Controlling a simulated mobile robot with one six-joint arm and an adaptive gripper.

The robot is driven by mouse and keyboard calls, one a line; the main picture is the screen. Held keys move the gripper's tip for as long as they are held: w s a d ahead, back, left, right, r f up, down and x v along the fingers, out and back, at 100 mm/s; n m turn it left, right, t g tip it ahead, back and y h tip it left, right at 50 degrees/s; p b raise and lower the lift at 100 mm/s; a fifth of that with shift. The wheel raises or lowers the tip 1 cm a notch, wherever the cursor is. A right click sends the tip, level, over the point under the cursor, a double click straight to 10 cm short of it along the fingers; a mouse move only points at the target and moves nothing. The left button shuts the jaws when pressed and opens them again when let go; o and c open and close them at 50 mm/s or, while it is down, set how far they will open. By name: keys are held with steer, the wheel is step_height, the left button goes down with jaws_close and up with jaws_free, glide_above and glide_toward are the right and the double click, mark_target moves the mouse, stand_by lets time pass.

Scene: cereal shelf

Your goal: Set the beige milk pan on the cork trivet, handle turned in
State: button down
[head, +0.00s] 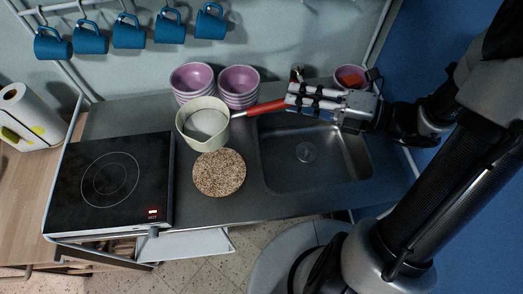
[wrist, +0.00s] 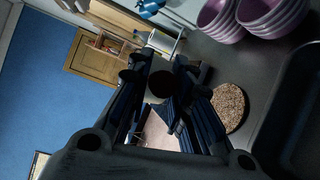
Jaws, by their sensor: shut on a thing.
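The beige milk pan (head: 192,127) is behind the cork trivet (head: 219,175) in the head view, its near rim close to the trivet's back edge. I cannot tell whether it is lifted or rests on the counter. Its red handle (head: 262,108) points right, over the back of the sink. My gripper (head: 296,101) is shut on the handle's outer end.
Two stacks of purple bowls (head: 192,79) (head: 238,84) stand just behind the pan. A black hob (head: 110,184) with a lit red display is at left, the sink (head: 318,165) at right. Another bowl (head: 350,78) stands behind the sink. Blue mugs (head: 129,32) hang above.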

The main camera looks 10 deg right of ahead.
steer(key=shift+s+a+f, duration=0.1)
steer(key=shift+f, duration=0.3)
step_height(320, 180, down, 19)
steer(key=b, duration=0.8)
steer(key=shift+a, duration=0.1)
steer(key=c, duration=1.4)
jaws_free()
steer(key=shift+f, duration=0.15)
steer(key=shift+c, duration=0.2)
